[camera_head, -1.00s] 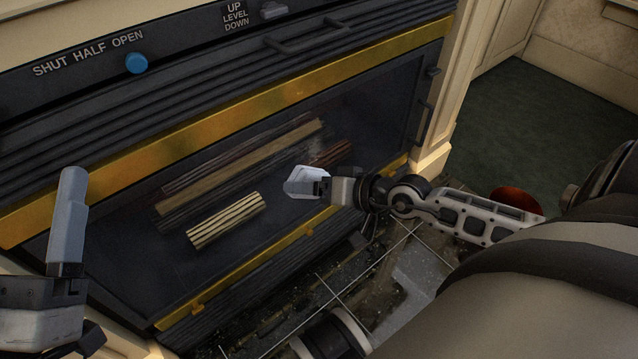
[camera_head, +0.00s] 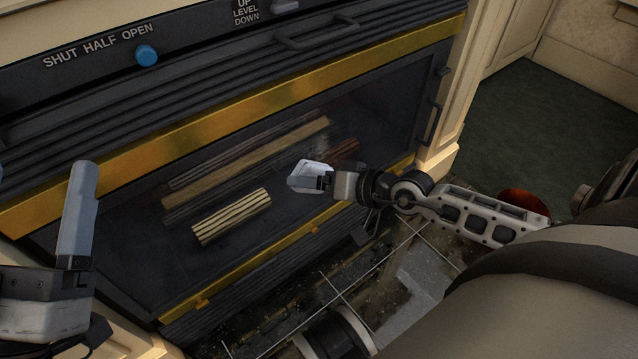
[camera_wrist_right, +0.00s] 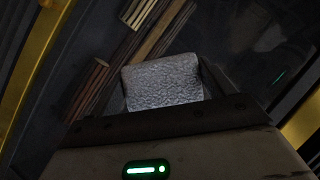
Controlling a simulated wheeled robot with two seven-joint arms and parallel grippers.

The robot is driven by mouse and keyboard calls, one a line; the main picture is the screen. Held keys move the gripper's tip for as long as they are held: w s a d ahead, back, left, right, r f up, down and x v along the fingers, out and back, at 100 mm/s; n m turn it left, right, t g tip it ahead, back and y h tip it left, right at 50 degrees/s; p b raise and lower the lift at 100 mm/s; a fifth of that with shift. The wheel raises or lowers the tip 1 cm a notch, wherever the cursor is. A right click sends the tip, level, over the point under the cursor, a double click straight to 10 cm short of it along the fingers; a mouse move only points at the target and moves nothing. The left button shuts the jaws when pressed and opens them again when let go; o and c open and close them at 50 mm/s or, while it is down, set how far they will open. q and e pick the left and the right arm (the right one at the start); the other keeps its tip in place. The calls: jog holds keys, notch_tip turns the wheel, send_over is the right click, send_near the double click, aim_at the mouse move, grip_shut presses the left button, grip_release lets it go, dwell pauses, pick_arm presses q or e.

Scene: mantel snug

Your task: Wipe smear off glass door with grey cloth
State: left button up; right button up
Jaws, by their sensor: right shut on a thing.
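The glass door (camera_head: 120,243) is a dark pane in a black frame with brass strips, with logs visible behind it. A faint pale haze lies over the upper right ends of the logs; I cannot tell if it is the smear. My right gripper (camera_head: 325,181) is shut on the grey cloth (camera_head: 306,175), in front of the pane's right half. The right wrist view shows the textured cloth (camera_wrist_right: 163,80) between the fingers; whether it touches the glass is unclear. My left gripper (camera_head: 78,215) is at the far left, away from the cloth; its opening is hard to read.
A black panel with a blue knob (camera_head: 147,55) and a lever sits above the door. Dark handles (camera_head: 435,122) stand out at its right side. Dark, dusty tiles (camera_head: 405,290) lie below. A red round object (camera_head: 524,201) is partly hidden behind my right arm.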

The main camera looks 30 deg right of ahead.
jog(key=shift+w+a, duration=0.1)
jog(key=shift+w, duration=0.35)
